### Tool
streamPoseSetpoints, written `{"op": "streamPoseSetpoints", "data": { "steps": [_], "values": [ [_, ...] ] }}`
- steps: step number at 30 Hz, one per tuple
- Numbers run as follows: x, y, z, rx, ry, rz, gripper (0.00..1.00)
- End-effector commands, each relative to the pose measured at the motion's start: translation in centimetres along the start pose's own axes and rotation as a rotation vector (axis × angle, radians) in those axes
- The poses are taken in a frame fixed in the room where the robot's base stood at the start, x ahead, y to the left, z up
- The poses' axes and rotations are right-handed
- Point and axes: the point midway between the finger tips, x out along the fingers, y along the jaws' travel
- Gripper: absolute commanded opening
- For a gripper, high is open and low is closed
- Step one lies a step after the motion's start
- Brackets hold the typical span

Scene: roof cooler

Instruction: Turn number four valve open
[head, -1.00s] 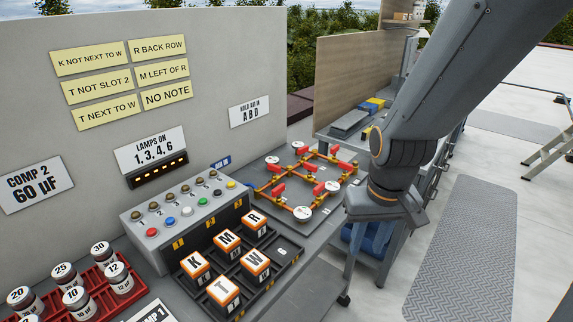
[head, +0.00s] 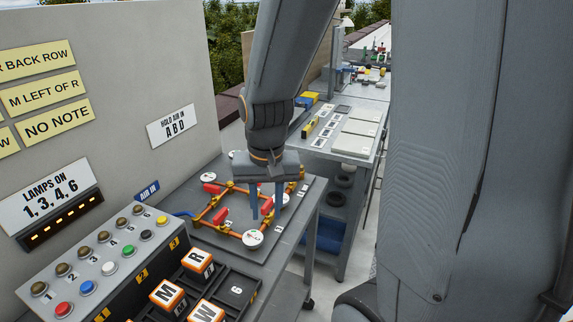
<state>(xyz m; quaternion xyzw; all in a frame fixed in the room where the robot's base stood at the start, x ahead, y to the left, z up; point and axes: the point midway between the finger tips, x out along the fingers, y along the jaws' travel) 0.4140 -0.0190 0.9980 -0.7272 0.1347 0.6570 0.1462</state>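The valve board (head: 212,241) lies on the bench with orange pipes in a loop. It carries several red-handled valves, one at the left (head: 211,188) and one at the front left (head: 220,215). Round white gauges sit at the pipe corners, one at the front (head: 252,239). My gripper (head: 266,203) points down over the right part of the board, with its two blue fingers apart. A red handle (head: 267,206) shows between or just behind the fingertips; I cannot tell whether they touch it. The valve numbers are too small to read, and my gripper hides part of the pipes.
A sign reading "HOLD AIR IN A B D" (head: 172,126) hangs on the wall behind. The button box (head: 105,262) and lettered cubes (head: 197,262) stand in front at left. Another bench (head: 345,150) with parts is beyond the board.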

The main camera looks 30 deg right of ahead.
Motion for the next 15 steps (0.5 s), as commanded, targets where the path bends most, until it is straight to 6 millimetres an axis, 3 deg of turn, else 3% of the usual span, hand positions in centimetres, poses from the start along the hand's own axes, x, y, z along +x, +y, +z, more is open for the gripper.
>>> {"op": "streamPoseSetpoints", "data": {
  "steps": [6, 15],
  "values": [
    [-0.3, 1.3, -7.8, 0.618, -0.019, 0.023, 0.3],
    [-1.2, 4.7, -17.1, 1.47, -0.029, 0.072, 0.3]
  ]
}}
